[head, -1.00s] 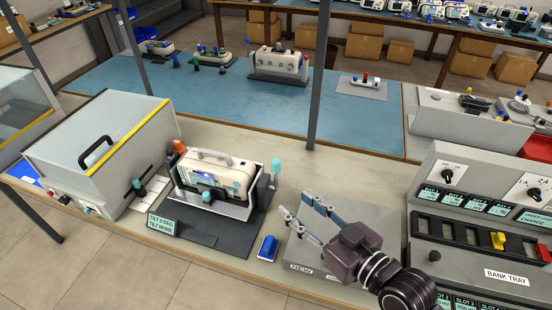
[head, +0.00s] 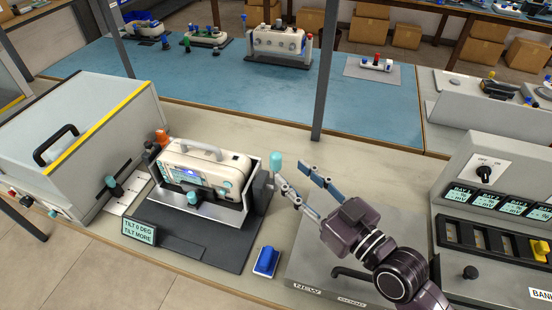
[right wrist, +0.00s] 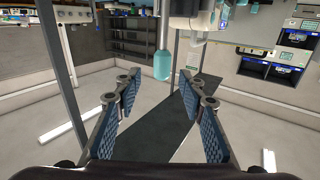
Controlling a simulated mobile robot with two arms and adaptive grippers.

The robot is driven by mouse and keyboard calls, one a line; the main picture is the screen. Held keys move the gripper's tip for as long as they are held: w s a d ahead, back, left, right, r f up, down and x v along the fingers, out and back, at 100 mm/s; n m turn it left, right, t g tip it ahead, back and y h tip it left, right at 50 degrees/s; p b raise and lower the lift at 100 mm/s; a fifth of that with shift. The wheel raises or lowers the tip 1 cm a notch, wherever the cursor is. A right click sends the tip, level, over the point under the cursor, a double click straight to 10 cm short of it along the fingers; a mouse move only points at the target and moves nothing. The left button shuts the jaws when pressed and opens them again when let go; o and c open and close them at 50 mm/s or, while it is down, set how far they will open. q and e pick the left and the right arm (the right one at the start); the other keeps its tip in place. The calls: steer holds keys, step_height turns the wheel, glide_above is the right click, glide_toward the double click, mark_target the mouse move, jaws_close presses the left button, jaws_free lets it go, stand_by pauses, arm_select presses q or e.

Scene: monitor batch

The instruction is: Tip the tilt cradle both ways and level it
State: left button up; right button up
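The tilt cradle (head: 252,186) is a grey frame on a dark base plate (head: 222,252). It holds a white monitor (head: 228,170) with a carry handle, looking level. A sign (head: 139,231) in front reads "TILT 0 DEG, TILT MORE". A lever with a teal knob (head: 276,162) stands upright at the cradle's right side. My right gripper (head: 297,179) is open and empty, just right of the knob. In the right wrist view the teal knob (right wrist: 162,66) appears ahead, between the open fingers (right wrist: 160,90), with no visible grip on it. My left gripper is out of view.
A grey box with a black handle and yellow edge (head: 112,115) stands left of the cradle. A grey tray (head: 310,268) and bank panel (head: 483,172) are at right. A grey post (head: 322,95) rises behind.

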mark_target(280, 164)
steer(key=p+x, duration=0.1)
steer(key=x, duration=0.5)
steer(key=shift+w+a+r, duration=0.15)
steer(key=shift+w+a, duration=0.05)
steer(key=shift+a, duration=0.15)
steer(key=shift+c, duration=0.4)
jaws_close()
